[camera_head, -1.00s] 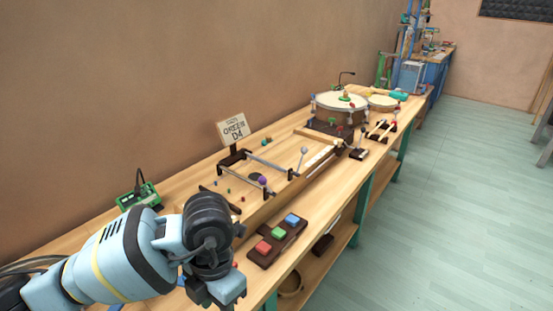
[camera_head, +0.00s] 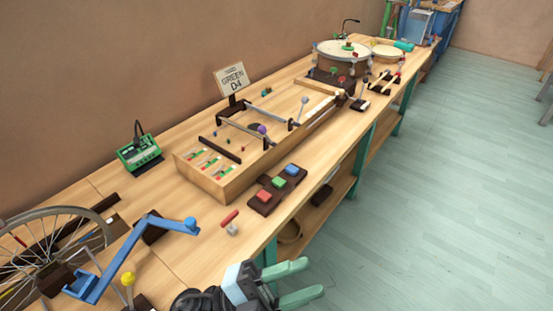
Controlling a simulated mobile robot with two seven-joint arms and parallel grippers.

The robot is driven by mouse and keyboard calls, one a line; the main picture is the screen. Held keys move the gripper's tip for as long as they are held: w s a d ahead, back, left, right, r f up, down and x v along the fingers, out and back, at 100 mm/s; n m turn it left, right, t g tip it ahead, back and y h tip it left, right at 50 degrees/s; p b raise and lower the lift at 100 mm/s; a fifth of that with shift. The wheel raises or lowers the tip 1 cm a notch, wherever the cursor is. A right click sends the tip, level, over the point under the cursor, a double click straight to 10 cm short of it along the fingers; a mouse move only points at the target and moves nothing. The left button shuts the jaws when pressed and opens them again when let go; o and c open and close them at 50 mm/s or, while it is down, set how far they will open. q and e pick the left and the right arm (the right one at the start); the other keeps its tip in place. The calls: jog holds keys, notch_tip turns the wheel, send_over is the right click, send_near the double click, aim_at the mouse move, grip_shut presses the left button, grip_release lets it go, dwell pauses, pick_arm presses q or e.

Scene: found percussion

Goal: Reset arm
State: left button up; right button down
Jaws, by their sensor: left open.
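My left gripper (camera_head: 298,284) shows at the bottom of the head view. It has two green fingers, spread apart and empty, over the floor beyond the table's front edge. My light-blue and black wrist is partly cut off by the lower picture edge. It touches nothing that I can see. My right gripper is not in view.
Open floor lies right.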

pick_arm(q)
jog(key=a+f+n+t+y, duration=1.25)
jog(key=f+n+y, duration=0.35)
jog(key=n, duration=0.5)
jog(key=s+a+f+n+g+y, duration=0.25)
jog(key=s+a+f+g, duration=0.2)
jog(key=s+f, duration=0.5)
jog(key=s+a+f+n+g+y, duration=0.2)
jog(key=s+a+f+n+g, duration=0.15)
jog(key=s+a+f, duration=0.4)
notch_tip(320, 180, up, 6)
jog(key=w+p, duration=0.2)
jog(key=p, duration=0.2)
jog(key=shift+d+f+t, duration=0.15)
jog(key=shift+d+t, duration=0.2)
jog(key=shift+d, duration=0.05)
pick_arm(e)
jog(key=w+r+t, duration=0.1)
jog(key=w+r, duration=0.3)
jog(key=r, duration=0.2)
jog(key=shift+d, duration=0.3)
pick_arm(q)
jog(key=shift+w, duration=0.15)
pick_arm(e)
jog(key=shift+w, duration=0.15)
